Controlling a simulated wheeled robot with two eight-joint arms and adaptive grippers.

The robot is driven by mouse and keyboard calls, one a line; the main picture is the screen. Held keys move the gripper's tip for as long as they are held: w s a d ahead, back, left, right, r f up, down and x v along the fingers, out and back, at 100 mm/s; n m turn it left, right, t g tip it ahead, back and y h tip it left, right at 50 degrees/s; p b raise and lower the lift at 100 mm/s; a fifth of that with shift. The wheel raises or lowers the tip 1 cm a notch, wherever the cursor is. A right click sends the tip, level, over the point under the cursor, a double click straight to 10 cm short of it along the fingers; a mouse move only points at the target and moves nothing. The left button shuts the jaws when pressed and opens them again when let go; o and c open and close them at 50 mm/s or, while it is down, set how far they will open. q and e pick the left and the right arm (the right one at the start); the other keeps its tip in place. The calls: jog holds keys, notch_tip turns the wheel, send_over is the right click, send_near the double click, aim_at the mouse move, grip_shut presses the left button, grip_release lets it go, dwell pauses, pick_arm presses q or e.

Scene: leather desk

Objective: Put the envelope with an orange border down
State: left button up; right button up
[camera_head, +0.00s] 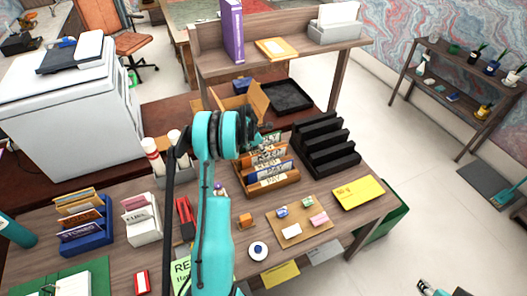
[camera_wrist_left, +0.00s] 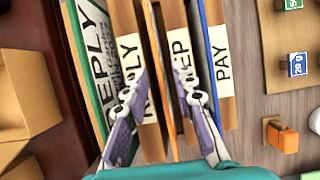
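The orange-bordered envelope (camera_wrist_left: 154,50) shows as a thin, edge-on strip in the left wrist view. It stands in the wooden sorter (camera_head: 279,186) between the dividers labelled REPLY and KEEP. My left gripper (camera_wrist_left: 165,128) is over the sorter with its two fingers spread, one on each side of the envelope, with visible gaps. In the head view my left gripper (camera_head: 256,141) is partly hidden behind my own teal arm. My right gripper (camera_head: 430,288) appears only as a cut-off piece at the bottom edge.
A green-edged card (camera_wrist_left: 88,50) and a blue-edged one stand in other slots. A black stepped rack (camera_head: 325,147) stands right of the sorter. A cork board (camera_head: 299,220) with small items and a yellow card (camera_head: 357,193) lie in front. The shelf (camera_head: 285,60) stands behind.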

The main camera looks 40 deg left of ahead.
pick_arm(q)
jog(key=shift+r, duration=0.25)
jog(key=p+v, duration=0.2)
jog(key=v, duration=0.9)
jog(key=s+d+r+m+y, duration=0.1)
jog(key=s+d+r+m, duration=0.1)
jog(key=d+r+m, duration=0.6)
jog(key=s+d+r+m+y, duration=0.15)
jog(key=d+r+m, duration=0.3)
jog(key=d, duration=0.65)
jog(key=s+d+r+m+t, duration=0.1)
jog(key=s+d+m+t, duration=0.2)
jog(key=s+d+m, duration=1.4)
jog(key=shift+s+r+m, duration=0.2)
jog(key=shift+s+m, duration=0.35)
jog(key=shift+s, duration=0.05)
